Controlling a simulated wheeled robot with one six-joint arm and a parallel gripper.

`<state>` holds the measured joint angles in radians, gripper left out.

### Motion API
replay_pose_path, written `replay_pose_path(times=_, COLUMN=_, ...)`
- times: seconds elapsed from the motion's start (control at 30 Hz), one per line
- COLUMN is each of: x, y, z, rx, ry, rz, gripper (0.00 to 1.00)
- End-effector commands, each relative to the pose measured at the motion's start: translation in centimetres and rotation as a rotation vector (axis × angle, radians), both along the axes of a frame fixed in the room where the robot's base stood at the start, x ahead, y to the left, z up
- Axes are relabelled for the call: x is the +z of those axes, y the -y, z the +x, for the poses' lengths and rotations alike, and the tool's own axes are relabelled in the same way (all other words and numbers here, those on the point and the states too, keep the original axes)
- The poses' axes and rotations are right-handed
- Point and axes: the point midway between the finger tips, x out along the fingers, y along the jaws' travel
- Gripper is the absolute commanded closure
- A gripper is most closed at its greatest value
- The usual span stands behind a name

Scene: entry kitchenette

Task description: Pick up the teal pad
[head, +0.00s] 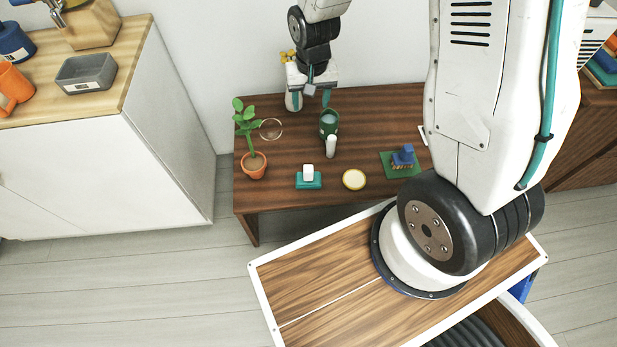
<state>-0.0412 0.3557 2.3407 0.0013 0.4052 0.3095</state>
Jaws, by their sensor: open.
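The teal pad (313,185) lies near the front edge of the dark wooden table (275,195). A small white block-like thing (308,172) sits on it and hides part of its top. My gripper (311,101) is at the back of the table, well behind the pad. Its fingers are apart, with nothing visible held between them.
A potted plant (253,164), a clear round thing (270,130), a dark green cup (328,124), a white upright thing (331,147) and a yellow disc (354,179) stand around the pad. A green pad (391,169) bears a blue thing (404,155).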

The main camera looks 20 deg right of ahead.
Motion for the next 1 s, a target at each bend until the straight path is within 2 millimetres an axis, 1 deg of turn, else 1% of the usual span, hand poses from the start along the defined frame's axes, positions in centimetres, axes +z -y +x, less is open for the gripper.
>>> replay_pose_path(times=0.03, x=-3.0, y=-0.1, z=0.2, rx=-0.016, ry=-0.017, rz=0.000, gripper=0.44)
replay_pose_path(times=0.07, x=-4.5, y=-0.2, z=0.4, rx=-0.025, ry=-0.020, rz=0.000, gripper=0.44)
replay_pose_path(times=0.1, x=-6.6, y=-0.1, z=0.5, rx=-0.040, ry=-0.023, rz=0.000, gripper=0.44)
replay_pose_path(times=0.17, x=-9.6, y=-0.2, z=0.6, rx=-0.058, ry=-0.029, rz=0.001, gripper=0.44)
replay_pose_path(times=0.2, x=-11.5, y=-0.3, z=0.4, rx=-0.071, ry=-0.031, rz=0.000, gripper=0.44)
replay_pose_path(times=0.3, x=-15.8, y=-0.4, z=0.0, rx=-0.098, ry=-0.036, rz=0.000, gripper=0.44)
replay_pose_path(times=0.4, x=-19.0, y=-0.5, z=-0.7, rx=-0.118, ry=-0.041, rz=0.000, gripper=0.44)
replay_pose_path(times=0.5, x=-21.0, y=-0.5, z=-1.2, rx=-0.132, ry=-0.041, rz=0.001, gripper=0.44)
replay_pose_path(times=0.7, x=-23.2, y=-0.6, z=-1.6, rx=-0.140, ry=-0.042, rz=0.001, gripper=0.44)
replay_pose_path(times=1.0, x=-26.5, y=-1.0, z=-1.6, rx=-0.139, ry=-0.042, rz=0.000, gripper=0.44)
